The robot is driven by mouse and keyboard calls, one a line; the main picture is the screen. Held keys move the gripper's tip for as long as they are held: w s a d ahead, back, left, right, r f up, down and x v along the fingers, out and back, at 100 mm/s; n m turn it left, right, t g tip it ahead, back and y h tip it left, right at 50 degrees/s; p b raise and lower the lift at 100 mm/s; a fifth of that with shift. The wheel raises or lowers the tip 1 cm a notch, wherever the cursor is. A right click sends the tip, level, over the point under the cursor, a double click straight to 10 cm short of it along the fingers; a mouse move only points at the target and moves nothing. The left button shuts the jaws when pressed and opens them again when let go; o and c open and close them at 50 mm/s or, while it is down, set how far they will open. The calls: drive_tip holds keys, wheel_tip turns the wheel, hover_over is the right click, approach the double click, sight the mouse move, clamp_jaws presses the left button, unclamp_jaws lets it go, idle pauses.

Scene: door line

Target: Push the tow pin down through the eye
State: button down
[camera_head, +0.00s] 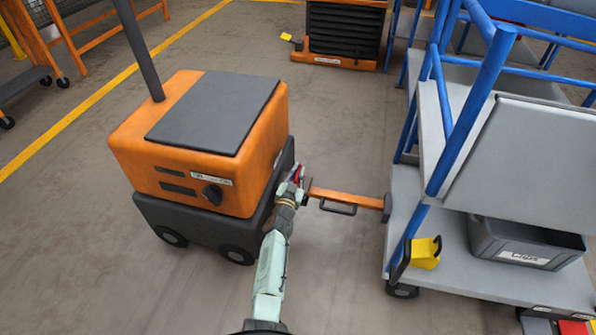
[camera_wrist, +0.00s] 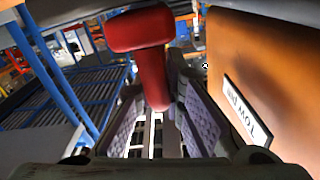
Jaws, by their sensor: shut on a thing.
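The tow pin is red with a crossbar head; in the wrist view the pin (camera_wrist: 152,75) stands between my finger pads. My gripper (camera_wrist: 158,128) is shut on it. In the head view my gripper (camera_head: 291,192) is at the tug's right side, with a little red of the pin (camera_head: 299,174) showing. The orange drawbar (camera_head: 345,195) runs from the cart to the tug, its tug end at my gripper. The eye and the pin's lower end are hidden, so I cannot tell how deep the pin sits. The orange tug (camera_head: 180,180) has a dark lower body.
A blue-framed grey cart (camera_head: 455,262) stands at the right, holding a grey "Clips" bin (camera_head: 500,248) and a yellow block (camera_head: 425,254). A "TOW PIN" label (camera_wrist: 246,112) is on the orange wall close beside my gripper. The floor in front of the drawbar is clear.

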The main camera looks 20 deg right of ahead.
drive_tip(key=shift+a+f, duration=0.1)
drive_tip(key=shift+f, duration=0.2)
drive_tip(key=c, duration=1.7)
unclamp_jaws()
drive_tip(key=shift+f, duration=0.1)
drive_tip(key=shift+o, duration=0.2)
wheel_tip(320, 180, up, 7)
drive_tip(key=shift+w+a, duration=0.1)
drive_tip(key=shift+w, duration=0.05)
drive_tip(key=shift+r, duration=1.6)
